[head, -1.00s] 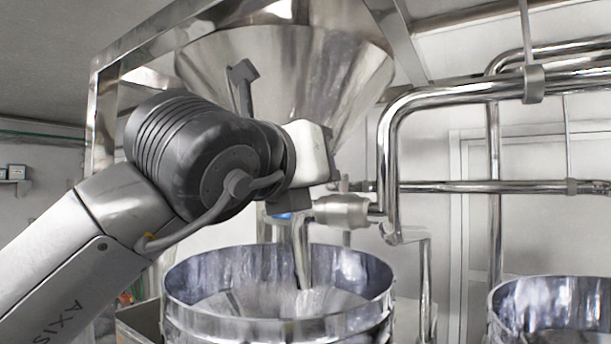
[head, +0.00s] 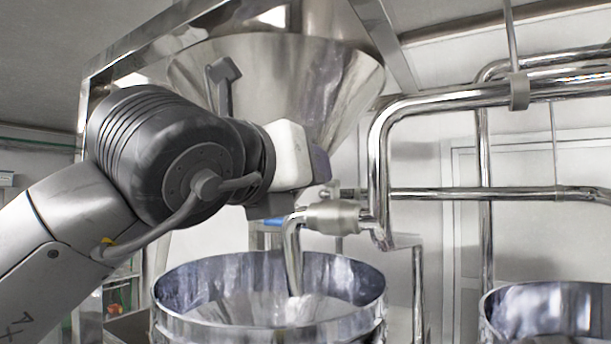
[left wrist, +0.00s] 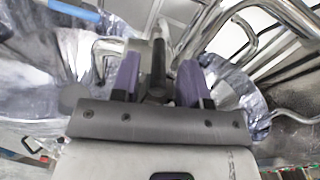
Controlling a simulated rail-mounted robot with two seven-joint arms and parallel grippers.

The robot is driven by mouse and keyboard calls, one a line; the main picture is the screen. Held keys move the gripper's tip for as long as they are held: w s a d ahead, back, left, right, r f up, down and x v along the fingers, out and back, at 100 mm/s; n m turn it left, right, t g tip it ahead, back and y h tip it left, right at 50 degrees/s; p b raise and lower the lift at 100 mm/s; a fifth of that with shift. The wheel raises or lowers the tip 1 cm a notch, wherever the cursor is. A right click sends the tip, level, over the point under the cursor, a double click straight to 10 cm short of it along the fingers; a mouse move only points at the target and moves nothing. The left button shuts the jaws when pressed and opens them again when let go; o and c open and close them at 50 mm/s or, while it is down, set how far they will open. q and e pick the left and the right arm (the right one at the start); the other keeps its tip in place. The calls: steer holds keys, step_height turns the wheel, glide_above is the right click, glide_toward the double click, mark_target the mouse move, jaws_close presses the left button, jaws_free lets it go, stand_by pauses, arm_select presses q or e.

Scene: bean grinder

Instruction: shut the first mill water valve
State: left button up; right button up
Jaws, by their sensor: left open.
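The first mill water valve (head: 333,216) is a brushed-metal body on the pipe above the front mill bowl (head: 180,318). Its curved spout (head: 293,250) points down into the bowl. I cannot tell whether water is running. My left gripper (head: 318,168) is just above and left of the valve, its purple fingers partly hidden by its white housing. In the left wrist view the open fingers (left wrist: 158,78) stand on either side of a dark bar, seemingly the valve handle (left wrist: 157,65). Contact cannot be told. My right gripper is not in view.
A large steel hopper (head: 335,85) hangs behind my left arm. Bent steel pipes (head: 378,150) run up and right from the valve. A second mill bowl (head: 550,310) stands at the right edge. A steel frame (head: 130,65) rises at the left.

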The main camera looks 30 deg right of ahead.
arm_select(q)
steer(key=b+v, duration=0.3)
steer(key=v, duration=0.9)
steer(key=shift+b, duration=0.35)
steer(key=shift+s+a, duration=0.1)
